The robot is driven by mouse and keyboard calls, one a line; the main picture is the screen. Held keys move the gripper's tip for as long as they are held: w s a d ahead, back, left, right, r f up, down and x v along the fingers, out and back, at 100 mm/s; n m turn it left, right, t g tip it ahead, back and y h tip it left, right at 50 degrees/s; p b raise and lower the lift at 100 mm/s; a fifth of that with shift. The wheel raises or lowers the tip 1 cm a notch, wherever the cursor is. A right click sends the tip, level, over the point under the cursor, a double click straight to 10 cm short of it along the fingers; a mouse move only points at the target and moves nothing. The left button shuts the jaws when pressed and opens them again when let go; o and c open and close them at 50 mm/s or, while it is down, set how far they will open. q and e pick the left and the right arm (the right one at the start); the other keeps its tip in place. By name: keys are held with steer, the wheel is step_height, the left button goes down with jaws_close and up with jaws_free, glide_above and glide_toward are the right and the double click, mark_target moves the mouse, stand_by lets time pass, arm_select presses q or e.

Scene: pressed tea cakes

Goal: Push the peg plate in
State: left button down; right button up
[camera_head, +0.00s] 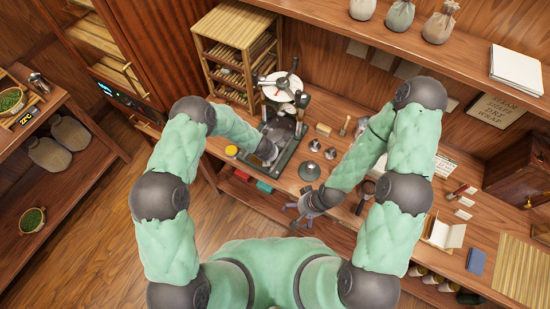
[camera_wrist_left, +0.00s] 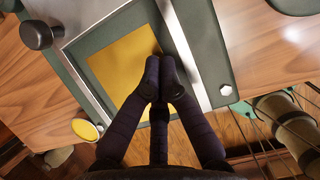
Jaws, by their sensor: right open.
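The press (camera_head: 281,88) stands on a dark base (camera_head: 283,168) at the back of the bench. In the left wrist view a flat yellow panel (camera_wrist_left: 115,62) lies inside a grey-green frame with metal rails (camera_wrist_left: 180,45). I cannot tell for sure which part is the peg plate. My left gripper (camera_head: 268,152) is low over the press base. Its fingertips (camera_wrist_left: 160,72) are together over the panel's right edge, with nothing visible between them; contact is unclear. My right gripper (camera_head: 305,213) is open and empty at the bench's front edge.
A black knob (camera_wrist_left: 38,34) stands at the frame's left corner. A yellow round lid (camera_head: 231,150) sits left of the base. Grey metal cones (camera_head: 310,171) stand to its right. A wooden rack (camera_head: 235,50) is behind, and a shelf (camera_head: 400,45) overhangs the bench.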

arm_select(q)
steer(key=shift+d+v, duration=0.25)
steer(key=shift+v, duration=0.9)
steer(key=shift+s+a+r, duration=0.1)
steer(key=shift+r, duration=0.25)
steer(key=shift+w+a+r, duration=0.15)
steer(key=shift+a+r, duration=0.05)
steer(key=shift+r, duration=0.25)
steer(key=shift+w+a+r, duration=0.15)
steer(key=shift+a+r, duration=0.05)
steer(key=shift+r, duration=0.25)
steer(key=v, duration=0.5)
steer(key=shift+s+d+f, duration=0.1)
steer(key=shift+s, duration=0.1)
arm_select(e)
steer(key=shift+w+a, duration=0.1)
steer(key=shift+w, duration=0.3)
arm_select(q)
steer(key=shift+s, duration=0.1)
arm_select(e)
steer(key=shift+s, duration=0.1)
steer(key=shift+s, duration=0.1)
